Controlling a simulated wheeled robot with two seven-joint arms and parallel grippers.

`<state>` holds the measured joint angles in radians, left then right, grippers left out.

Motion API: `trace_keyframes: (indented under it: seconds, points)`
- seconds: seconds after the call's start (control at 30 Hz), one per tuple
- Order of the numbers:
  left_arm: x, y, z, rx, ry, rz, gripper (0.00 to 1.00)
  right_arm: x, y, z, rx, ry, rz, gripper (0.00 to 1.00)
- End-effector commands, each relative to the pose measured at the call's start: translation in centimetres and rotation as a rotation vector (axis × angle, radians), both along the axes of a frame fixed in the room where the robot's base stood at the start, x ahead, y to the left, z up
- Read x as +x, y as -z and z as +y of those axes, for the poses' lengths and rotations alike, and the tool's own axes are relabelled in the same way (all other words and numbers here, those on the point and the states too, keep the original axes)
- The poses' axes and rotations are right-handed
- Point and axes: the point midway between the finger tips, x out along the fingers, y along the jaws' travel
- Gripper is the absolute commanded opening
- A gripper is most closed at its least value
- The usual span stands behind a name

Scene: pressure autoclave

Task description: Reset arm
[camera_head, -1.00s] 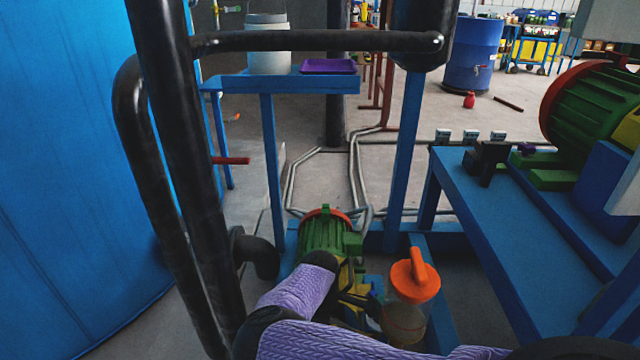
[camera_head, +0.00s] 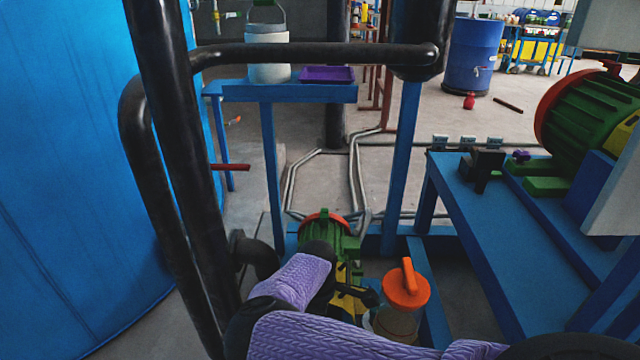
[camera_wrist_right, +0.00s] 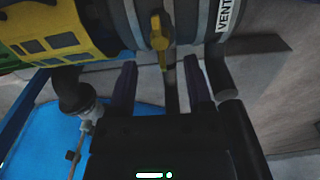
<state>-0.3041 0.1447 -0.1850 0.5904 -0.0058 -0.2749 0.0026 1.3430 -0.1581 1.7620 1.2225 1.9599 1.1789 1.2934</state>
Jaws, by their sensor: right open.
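My right arm (camera_head: 300,278), with purple padded links, reaches in from the bottom right of the head view. Its black gripper (camera_head: 358,294) is partly hidden beside a clear vessel with an orange lid (camera_head: 404,287). In the right wrist view, the right gripper (camera_wrist_right: 161,68) is open, its two dark fingers apart with nothing clamped between them. A yellow lever (camera_wrist_right: 160,32) on a grey cylinder (camera_wrist_right: 190,22) hangs just beyond, its lower end between the fingertips in the picture. I cannot tell whether it touches them. My left gripper is not in view.
A green motor (camera_head: 325,232) stands behind the right arm. Black pipes (camera_head: 180,150) and a blue tank (camera_head: 65,170) crowd the left. A blue bench (camera_head: 480,215) with a larger green motor (camera_head: 590,105) stands right. A "VENT" label (camera_wrist_right: 225,14) is beside the lever.

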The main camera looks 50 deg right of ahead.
Motion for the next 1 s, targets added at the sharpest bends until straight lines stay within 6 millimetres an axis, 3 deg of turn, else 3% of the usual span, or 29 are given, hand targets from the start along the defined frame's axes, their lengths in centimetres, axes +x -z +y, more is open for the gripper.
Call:
trace_keyframes:
  seconds: [0.03,0.2,0.67,0.9,1.0]
  points:
    - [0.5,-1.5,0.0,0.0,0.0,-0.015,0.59,0.2,-2.5,0.0,-0.001,-0.001,-0.011,0.65]
    - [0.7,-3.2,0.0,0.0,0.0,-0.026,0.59,0.1,-5.8,0.1,0.0,-0.002,-0.006,0.65]
    - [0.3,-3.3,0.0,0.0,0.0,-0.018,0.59,0.1,-5.8,0.0,0.0,-0.001,-0.002,0.65]
    - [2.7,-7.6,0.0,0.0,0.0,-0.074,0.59,0.6,-12.3,0.0,0.0,-0.001,-0.046,0.65]
    - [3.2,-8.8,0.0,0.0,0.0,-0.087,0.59,0.6,-14.0,0.0,-0.001,-0.001,-0.056,0.65]
